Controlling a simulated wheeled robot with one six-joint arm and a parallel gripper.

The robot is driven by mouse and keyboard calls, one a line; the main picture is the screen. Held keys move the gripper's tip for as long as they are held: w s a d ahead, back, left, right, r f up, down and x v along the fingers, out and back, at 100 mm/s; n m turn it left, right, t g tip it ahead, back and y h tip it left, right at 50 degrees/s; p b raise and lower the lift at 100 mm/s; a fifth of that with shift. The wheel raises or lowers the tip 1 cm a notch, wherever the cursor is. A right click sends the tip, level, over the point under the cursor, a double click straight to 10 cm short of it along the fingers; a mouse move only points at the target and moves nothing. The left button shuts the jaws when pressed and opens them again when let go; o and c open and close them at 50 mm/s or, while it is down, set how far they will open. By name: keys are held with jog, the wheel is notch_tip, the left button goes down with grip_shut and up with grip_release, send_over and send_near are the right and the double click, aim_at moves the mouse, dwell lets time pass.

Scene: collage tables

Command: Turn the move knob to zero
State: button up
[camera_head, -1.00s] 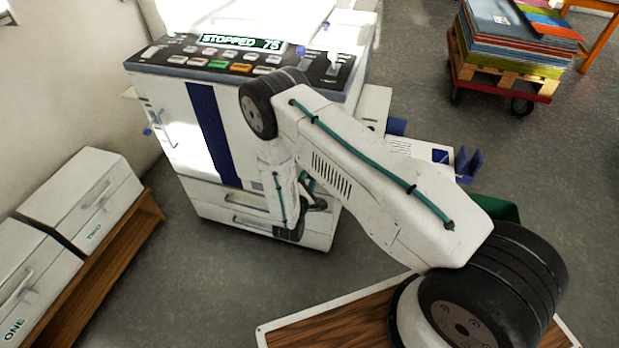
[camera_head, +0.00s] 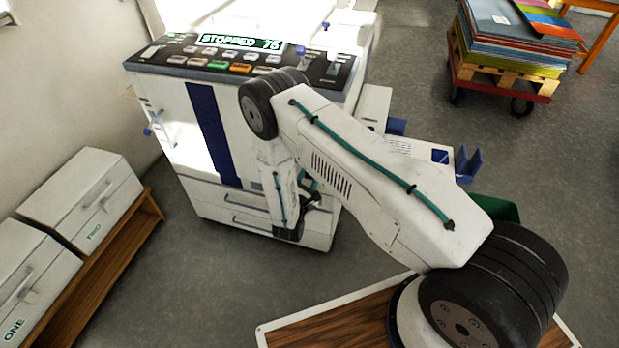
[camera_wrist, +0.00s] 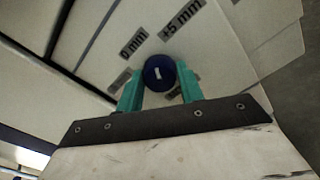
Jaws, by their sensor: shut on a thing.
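The move knob (camera_wrist: 160,72) is a round dark blue knob with a short white mark on its face, seen in the wrist view. Printed labels "0 mm" (camera_wrist: 134,40) and "+5 mm" (camera_wrist: 184,18) stand on the white panel beyond it. The white mark points roughly up, between the two labels. My gripper (camera_wrist: 160,88) has its green fingers on either side of the knob, shut on it.
The white machine (camera_head: 160,110) has a top panel with a display (camera_head: 240,42) reading "STOPPED 76". White drawer boxes (camera_head: 85,195) stand on a wooden shelf at the left. A loaded red cart (camera_head: 500,80) is at the back right. Grey floor is open between.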

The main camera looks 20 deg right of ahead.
jog(key=n, duration=0.6)
jog(key=shift+s+f, duration=0.1)
dwell(0.6)
jog(key=o, duration=1)
jog(key=v, duration=0.7)
jog(key=shift+s+a, duration=0.2)
jog(key=shift+s, duration=0.1)
